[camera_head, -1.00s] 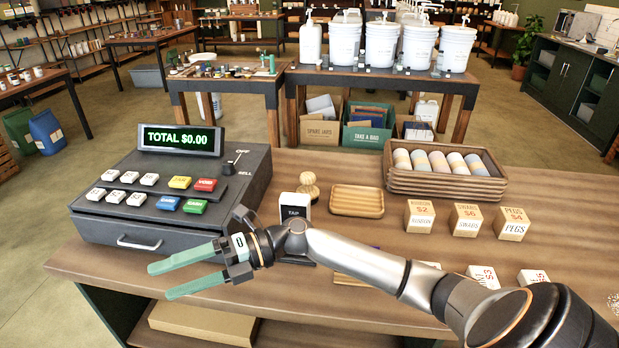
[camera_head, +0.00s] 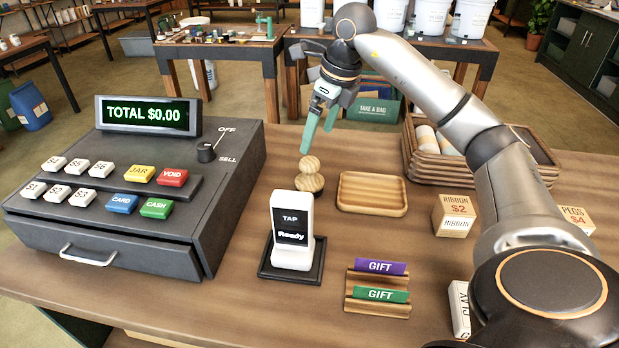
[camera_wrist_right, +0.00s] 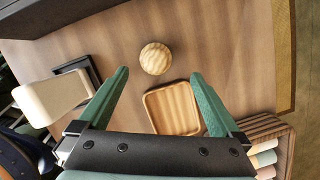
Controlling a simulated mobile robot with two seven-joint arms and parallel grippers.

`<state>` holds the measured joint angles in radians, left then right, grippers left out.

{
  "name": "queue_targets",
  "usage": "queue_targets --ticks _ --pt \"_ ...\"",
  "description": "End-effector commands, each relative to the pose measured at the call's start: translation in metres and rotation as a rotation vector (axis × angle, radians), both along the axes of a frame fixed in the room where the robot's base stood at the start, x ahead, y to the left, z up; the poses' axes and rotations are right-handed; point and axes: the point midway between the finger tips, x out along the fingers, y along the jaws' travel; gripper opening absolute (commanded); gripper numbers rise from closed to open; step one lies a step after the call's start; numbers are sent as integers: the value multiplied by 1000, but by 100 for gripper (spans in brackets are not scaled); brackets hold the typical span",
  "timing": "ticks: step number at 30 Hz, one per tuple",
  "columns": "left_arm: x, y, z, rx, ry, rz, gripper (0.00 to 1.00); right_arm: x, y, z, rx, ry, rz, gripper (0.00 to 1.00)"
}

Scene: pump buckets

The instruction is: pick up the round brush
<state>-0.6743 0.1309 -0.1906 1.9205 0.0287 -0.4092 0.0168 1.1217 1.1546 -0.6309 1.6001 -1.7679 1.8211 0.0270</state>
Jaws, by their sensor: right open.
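The round brush (camera_head: 309,174) is a small wooden piece with a ball-like knob on top of a wider rounded base. It stands upright on the wooden counter, between the cash register and the small wooden tray. In the right wrist view the brush (camera_wrist_right: 155,58) shows from above as a round wooden knob, ahead of the fingertips. My right gripper (camera_head: 321,131) points down above the brush, apart from it. In the wrist view its two green fingers (camera_wrist_right: 160,78) are spread with nothing between them that they touch. My left gripper is not in view.
The wooden tray (camera_head: 372,209) lies right of the brush. The white card reader (camera_head: 292,245) stands in front of it, and the cash register (camera_head: 140,195) is at left. Stacked trays (camera_head: 424,172), a gift card holder (camera_head: 376,308) and price blocks (camera_head: 454,216) are at right.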

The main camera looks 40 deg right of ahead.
Motion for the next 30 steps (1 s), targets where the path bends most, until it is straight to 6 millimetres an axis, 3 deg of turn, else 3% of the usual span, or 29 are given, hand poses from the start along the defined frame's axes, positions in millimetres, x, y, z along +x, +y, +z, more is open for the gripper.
queue_targets --ticks 9,16,24,30 --pt "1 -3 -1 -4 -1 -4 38 13 5 -54 1 5 3 100" --pt "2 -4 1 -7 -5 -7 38 17 7 -71 1 2 2 100" --pt "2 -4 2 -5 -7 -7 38 23 13 -109 2 4 3 100" --pt "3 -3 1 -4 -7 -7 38 25 13 -115 1 0 2 100"
